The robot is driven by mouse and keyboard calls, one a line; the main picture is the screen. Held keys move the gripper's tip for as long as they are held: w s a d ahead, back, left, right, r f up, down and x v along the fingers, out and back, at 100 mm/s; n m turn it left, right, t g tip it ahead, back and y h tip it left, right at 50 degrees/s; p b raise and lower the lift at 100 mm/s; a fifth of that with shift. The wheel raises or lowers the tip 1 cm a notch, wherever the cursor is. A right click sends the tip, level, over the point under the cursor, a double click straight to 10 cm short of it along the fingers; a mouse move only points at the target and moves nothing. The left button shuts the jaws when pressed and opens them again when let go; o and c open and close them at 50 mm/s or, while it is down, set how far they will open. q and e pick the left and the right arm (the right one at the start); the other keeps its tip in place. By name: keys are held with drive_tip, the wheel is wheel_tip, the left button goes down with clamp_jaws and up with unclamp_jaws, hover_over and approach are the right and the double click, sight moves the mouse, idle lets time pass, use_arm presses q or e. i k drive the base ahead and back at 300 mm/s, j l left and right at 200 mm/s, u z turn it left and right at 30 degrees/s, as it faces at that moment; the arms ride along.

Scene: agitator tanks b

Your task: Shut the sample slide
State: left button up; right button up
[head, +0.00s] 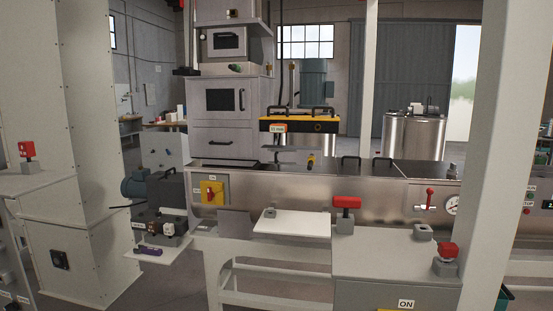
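No label that I can read names the sample slide, so I cannot tell which part it is. A white flat plate (305,225) juts out in front of the long steel tank, with a small grey block (268,213) at its left end. Right of the plate, a red T-shaped handle (347,202) stands upright on a grey block. Another red-topped block (446,251) sits on the grey cabinet at the right, and a third red handle (27,149) is at far left. Neither of my grippers shows.
The long steel tank (385,190) carries a yellow isolator (212,192), a red lever valve (428,199) and a gauge (451,205). Pale posts stand at left (85,120) and right (492,150). Open floor shows behind.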

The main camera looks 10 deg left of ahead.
sight(276, 158)
drive_tip(key=i+j+z, duration=0.1)
drive_tip(key=z, duration=0.7)
drive_tip(key=j+z, duration=0.3)
drive_tip(key=j, duration=0.25)
drive_tip(key=j+z, duration=0.35)
drive_tip(key=j, duration=0.2)
drive_tip(key=k+j+z, duration=0.1)
drive_tip(key=j, duration=0.45)
drive_tip(key=k+j+z, duration=0.1)
drive_tip(key=j, duration=0.45)
